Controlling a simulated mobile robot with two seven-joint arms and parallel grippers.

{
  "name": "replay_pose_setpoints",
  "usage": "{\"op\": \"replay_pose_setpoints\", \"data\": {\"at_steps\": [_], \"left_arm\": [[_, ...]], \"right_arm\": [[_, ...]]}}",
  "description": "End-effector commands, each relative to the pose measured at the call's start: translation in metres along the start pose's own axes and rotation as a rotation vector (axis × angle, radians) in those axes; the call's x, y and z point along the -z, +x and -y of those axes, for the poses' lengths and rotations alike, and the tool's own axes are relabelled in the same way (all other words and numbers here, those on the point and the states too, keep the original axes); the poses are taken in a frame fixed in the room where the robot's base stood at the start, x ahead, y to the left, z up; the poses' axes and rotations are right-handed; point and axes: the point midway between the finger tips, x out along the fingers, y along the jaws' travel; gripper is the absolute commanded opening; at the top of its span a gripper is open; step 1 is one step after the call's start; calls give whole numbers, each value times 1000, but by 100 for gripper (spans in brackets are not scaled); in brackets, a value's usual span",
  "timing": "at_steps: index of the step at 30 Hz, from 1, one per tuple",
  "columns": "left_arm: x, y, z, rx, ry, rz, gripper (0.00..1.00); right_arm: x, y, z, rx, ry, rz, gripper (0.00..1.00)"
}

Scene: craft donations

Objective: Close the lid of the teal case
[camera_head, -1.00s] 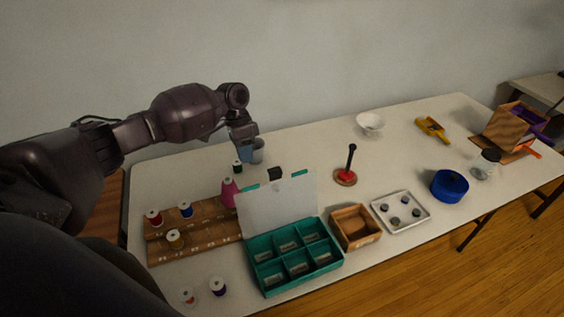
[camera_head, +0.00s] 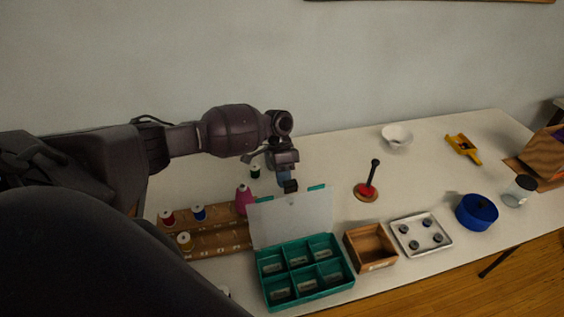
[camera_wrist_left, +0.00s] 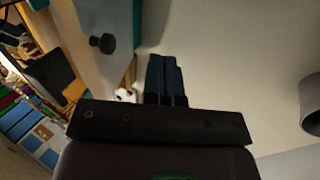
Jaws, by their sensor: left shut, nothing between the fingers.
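The teal case (camera_head: 304,299) stands at the front of the table, its several compartments holding small labelled pieces. Its pale translucent lid (camera_head: 290,222) is open and stands up at the back, with teal tabs on its top edge. A black knob (camera_head: 290,187) shows at that edge; the wrist view shows the knob (camera_wrist_left: 103,43) on the lid's outer face. My left gripper (camera_head: 284,180) is behind the lid's top edge, close to the knob. Its fingers (camera_wrist_left: 163,75) are together and empty, apart from the knob in the wrist view. My right gripper is out of view.
A wooden spool rack (camera_head: 215,241) with a pink cone (camera_head: 243,198) stands left of the lid. A wooden box (camera_head: 370,249) and a tray (camera_head: 420,235) are right of the case. A red-based stand (camera_head: 368,190) is behind them.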

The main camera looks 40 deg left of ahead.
Motion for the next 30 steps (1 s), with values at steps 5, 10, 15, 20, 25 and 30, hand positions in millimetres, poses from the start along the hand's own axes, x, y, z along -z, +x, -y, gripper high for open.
{"op": "replay_pose_setpoints", "data": {"at_steps": [5, 10, 15, 20, 25, 30], "left_arm": [[0, 4, -24, 0, 2, 0, 0], [0, 8, -36, -1, 0, 1, 0], [1, 10, -39, 0, -1, 0, 0], [1, 10, -38, 0, -1, 0, 0], [1, 9, -38, 0, -1, 0, 0], [5, 7, -35, 0, -1, 0, 0]], "right_arm": [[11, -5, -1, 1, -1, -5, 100], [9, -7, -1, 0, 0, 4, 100], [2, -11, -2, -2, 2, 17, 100], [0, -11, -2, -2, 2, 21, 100], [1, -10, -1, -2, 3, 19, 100], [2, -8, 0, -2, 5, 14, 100]]}}
